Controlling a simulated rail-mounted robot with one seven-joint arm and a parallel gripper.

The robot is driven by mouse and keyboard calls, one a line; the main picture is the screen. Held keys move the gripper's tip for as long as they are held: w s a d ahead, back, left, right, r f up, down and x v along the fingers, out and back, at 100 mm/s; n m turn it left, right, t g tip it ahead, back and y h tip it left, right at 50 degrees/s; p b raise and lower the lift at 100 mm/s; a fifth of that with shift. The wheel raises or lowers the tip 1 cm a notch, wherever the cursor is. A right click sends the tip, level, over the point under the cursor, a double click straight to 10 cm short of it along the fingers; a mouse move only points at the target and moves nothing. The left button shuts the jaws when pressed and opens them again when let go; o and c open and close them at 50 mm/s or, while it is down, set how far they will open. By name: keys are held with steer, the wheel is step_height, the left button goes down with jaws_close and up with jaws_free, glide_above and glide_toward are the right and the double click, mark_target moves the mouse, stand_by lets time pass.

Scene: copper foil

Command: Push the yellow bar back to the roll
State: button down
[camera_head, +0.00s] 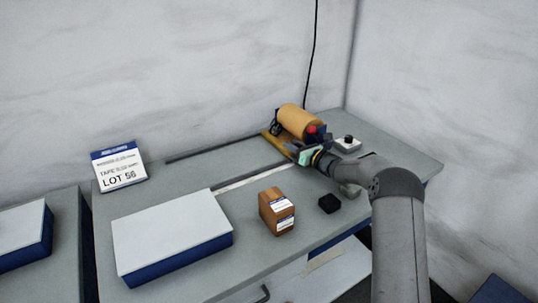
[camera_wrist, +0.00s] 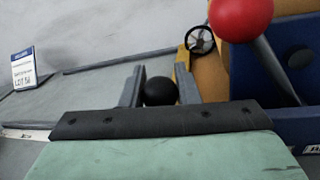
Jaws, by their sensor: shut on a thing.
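The copper-coloured roll (camera_head: 299,120) lies in its holder at the back right of the bench. The yellow bar (camera_head: 274,145) is at its front left, close beside it; a yellow strip (camera_wrist: 187,66) also shows behind my fingers in the wrist view. My gripper (camera_head: 303,155) is low in front of the roll, at the right end of the bar. In the wrist view its fingers (camera_wrist: 160,88) are shut on a black round knob (camera_wrist: 160,92). What the knob is fixed to is hidden.
A red ball knob (camera_wrist: 240,17) on a lever stands close right of my gripper, by a blue block (camera_wrist: 262,72). A brown box (camera_head: 272,211), black block (camera_head: 329,203), large white-topped box (camera_head: 170,236) and lot sign (camera_head: 119,166) stand on the bench.

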steer(key=shift+w+d+r, duration=0.15)
steer(key=shift+w+d, duration=0.1)
steer(key=shift+d, duration=0.25)
steer(key=c, duration=1.1)
jaws_free()
steer(key=shift+w+d, duration=0.1)
steer(key=shift+d, duration=0.05)
